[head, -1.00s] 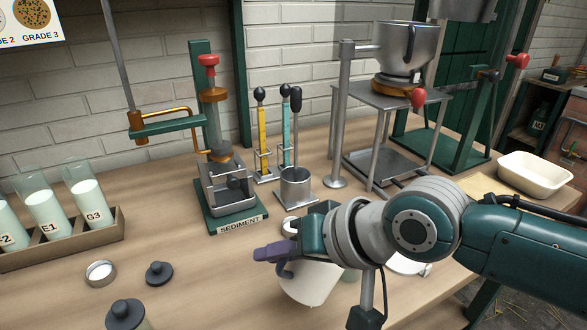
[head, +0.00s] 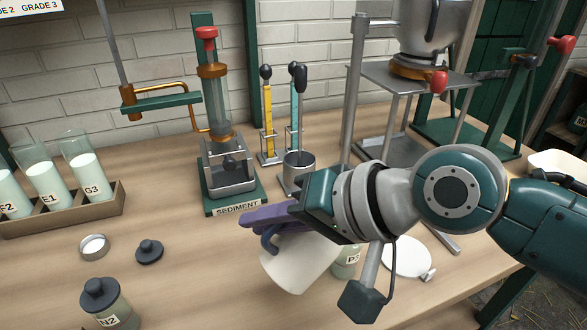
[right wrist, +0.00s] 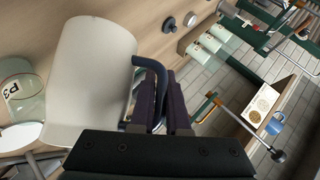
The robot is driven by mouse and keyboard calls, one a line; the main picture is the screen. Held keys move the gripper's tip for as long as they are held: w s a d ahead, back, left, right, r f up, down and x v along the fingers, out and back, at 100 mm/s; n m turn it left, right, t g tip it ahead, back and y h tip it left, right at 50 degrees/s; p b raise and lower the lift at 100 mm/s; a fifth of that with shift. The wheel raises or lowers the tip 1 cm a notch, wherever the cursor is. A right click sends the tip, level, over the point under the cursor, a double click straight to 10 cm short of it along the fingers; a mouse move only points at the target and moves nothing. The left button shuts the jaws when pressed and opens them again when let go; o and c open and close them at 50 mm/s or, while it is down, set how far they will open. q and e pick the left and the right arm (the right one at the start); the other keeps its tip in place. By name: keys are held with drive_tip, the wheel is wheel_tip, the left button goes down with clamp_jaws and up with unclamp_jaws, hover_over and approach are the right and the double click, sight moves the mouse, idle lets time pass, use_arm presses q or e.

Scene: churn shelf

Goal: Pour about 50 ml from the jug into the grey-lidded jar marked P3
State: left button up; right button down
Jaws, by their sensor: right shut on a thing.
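The cream jug (head: 296,264) hangs from my right gripper (head: 262,222), whose purple fingers are shut on its dark blue handle. The jug leans in the head view. It also shows in the right wrist view (right wrist: 88,80), with the handle (right wrist: 150,68) between the fingers (right wrist: 160,100). The jar marked P3 (head: 347,260) stands just right of the jug, partly hidden by it and by my arm. Its label shows in the right wrist view (right wrist: 22,90); I cannot tell whether its top is covered. A loose dark grey lid (head: 149,252) lies left on the table. My left gripper is not in view.
A jar marked N2 with a dark lid (head: 101,292) and a small metal ring (head: 94,246) are at the left. A wooden rack (head: 118,208) holds several filled glasses. The sediment stand (head: 236,204) is behind my gripper. A white disc (head: 405,258) lies right of P3.

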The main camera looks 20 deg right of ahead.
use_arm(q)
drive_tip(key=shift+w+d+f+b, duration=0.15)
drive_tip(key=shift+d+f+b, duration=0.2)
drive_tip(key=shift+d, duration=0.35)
use_arm(e)
drive_tip(key=shift+d+r, duration=0.1)
drive_tip(key=shift+r, duration=0.4)
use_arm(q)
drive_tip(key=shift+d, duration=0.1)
use_arm(e)
drive_tip(key=shift+m+y, duration=0.3)
drive_tip(key=shift+y, duration=0.1)
